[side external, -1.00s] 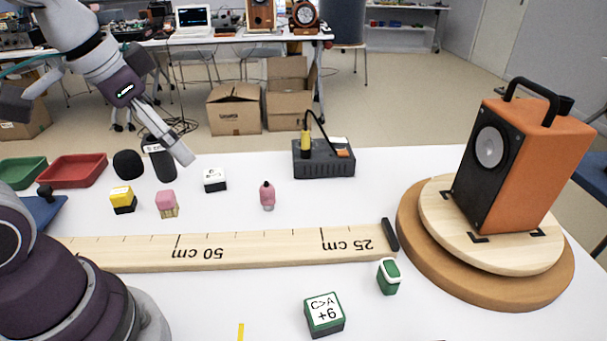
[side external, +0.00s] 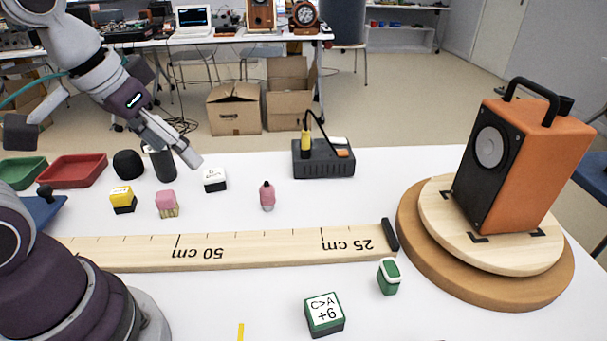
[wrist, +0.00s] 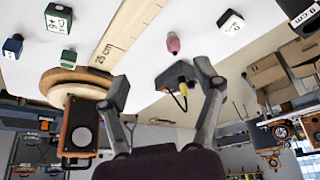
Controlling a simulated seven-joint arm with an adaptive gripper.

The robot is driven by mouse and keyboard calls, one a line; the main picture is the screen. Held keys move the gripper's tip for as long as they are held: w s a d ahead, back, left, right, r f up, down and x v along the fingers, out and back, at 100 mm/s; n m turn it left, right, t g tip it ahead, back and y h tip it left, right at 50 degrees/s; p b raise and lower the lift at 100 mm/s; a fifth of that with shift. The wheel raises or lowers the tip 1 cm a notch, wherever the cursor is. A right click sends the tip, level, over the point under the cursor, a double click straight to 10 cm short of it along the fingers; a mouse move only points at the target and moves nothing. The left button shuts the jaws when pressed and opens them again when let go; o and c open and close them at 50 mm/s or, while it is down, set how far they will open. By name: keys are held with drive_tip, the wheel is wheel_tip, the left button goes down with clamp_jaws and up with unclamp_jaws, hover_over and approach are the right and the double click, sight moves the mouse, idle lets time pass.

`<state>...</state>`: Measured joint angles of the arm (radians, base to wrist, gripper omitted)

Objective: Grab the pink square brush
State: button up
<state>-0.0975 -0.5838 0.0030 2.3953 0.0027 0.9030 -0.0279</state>
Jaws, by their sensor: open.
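The pink square brush (side external: 167,203) stands on the white table at the left in the side view, pink on top with pale bristles below. I do not see it in the wrist view. My gripper (side external: 188,152) hangs in the air above and behind the brush, up and to the right of it in the side view, apart from it. Its two fingers (wrist: 163,84) are spread and empty in the wrist view. A separate pink bottle-like object (side external: 267,196) stands to the right of the brush; it also appears in the wrist view (wrist: 173,43).
A yellow-and-black block (side external: 123,199) stands left of the brush and a white-and-black block (side external: 214,180) to its right. A wooden ruler (side external: 230,250) lies in front. A dark box with a cable (side external: 323,163) and an orange speaker (side external: 545,150) on a turntable stand farther right.

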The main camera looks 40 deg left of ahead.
drive_tip(key=w+a+f+n+g, duration=0.2)
drive_tip(key=w+a+f+n, duration=0.15)
drive_tip(key=a, duration=0.35)
drive_tip(key=n+g, duration=0.3)
drive_tip(key=n, duration=0.3)
hover_over(164, 194)
drive_tip(key=f, duration=0.6)
drive_tip(key=shift+s+d+f, duration=0.1)
drive_tip(key=shift+d+f, duration=0.15)
drive_tip(key=shift+d, duration=0.1)
drive_tip(key=f, duration=1)
drive_tip(key=shift+a+f, duration=0.35)
drive_tip(key=shift+f, duration=0.05)
drive_tip(key=shift+c, duration=0.2)
clamp_jaws()
